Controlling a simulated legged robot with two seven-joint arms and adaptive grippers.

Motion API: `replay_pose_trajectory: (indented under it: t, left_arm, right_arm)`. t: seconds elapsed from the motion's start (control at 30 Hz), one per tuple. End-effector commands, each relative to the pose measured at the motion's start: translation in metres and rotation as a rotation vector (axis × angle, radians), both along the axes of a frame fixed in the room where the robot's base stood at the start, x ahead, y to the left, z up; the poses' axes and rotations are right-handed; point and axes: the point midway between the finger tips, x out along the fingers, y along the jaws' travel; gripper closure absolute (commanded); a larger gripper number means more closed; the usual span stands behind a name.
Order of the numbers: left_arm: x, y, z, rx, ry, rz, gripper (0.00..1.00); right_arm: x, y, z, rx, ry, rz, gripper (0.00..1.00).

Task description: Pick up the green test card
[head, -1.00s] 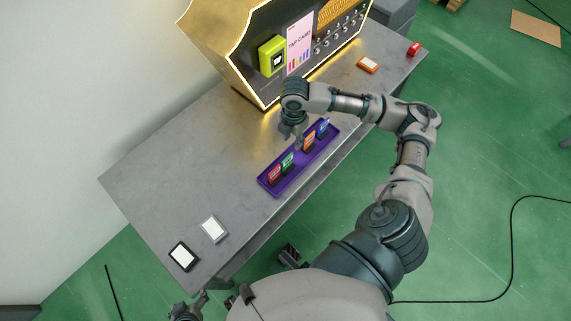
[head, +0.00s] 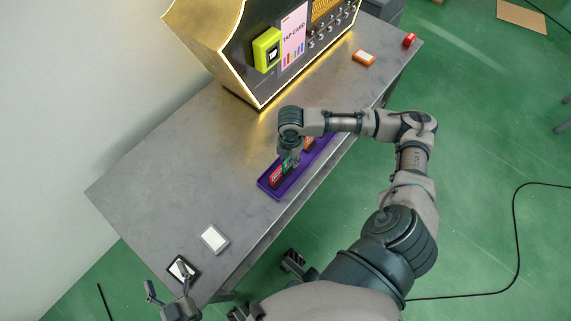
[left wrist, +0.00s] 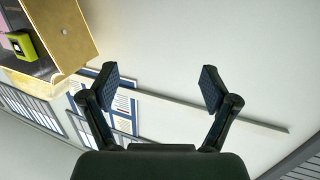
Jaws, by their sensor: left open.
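The green test card (head: 286,166) stands in the purple tray (head: 273,193) on the grey table, just behind a red card (head: 275,176). My right gripper (head: 294,160) is at the green card, pointing down over the tray and partly hiding the card. I cannot tell whether its fingers are around the card or only beside it. My left gripper (head: 166,278) is open and empty by the table's near left end. In the left wrist view, its open fingers (left wrist: 160,88) have nothing between them.
An orange card (head: 308,144) stands farther along the tray. The lit machine with a yellow-green reader (head: 267,50) stands at the back. A white-topped block (head: 214,239) and a black-framed one (head: 183,268) lie at left. The table's middle left is clear.

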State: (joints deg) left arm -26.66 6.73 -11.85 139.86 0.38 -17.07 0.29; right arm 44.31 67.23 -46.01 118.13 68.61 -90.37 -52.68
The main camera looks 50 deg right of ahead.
Motion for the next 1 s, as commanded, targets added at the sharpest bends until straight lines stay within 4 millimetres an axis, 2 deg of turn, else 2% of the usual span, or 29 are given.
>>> replay_pose_trajectory:
  t: [0.03, 0.13, 0.43, 0.5, 0.6, 1.0]
  left_arm:
    - [0.001, -0.002, 0.002, -0.011, -0.036, 0.0, 0.13]
    - [0.002, -0.004, 0.012, -0.027, -0.098, 0.0, 0.13]
    - [0.002, -0.005, 0.019, -0.034, -0.126, 0.0, 0.13]
    - [0.002, -0.005, 0.019, -0.034, -0.125, 0.0, 0.13]
    - [0.004, -0.005, 0.018, -0.033, -0.123, 0.0, 0.13]
    - [0.004, -0.005, 0.018, -0.032, -0.121, 0.001, 0.13]
  right_arm:
    - [-0.001, -0.001, -0.011, -0.001, 0.006, 0.0, 0.62]
    - [-0.001, -0.002, -0.018, 0.002, 0.003, -0.001, 0.62]
    - [-0.001, -0.003, -0.018, 0.002, 0.0, -0.001, 0.62]
    - [-0.001, -0.003, -0.018, 0.002, 0.0, -0.001, 0.8]
    - [-0.001, -0.002, -0.018, 0.001, 0.0, 0.0, 1.0]
    - [-0.001, -0.003, -0.017, 0.002, 0.0, -0.001, 1.0]
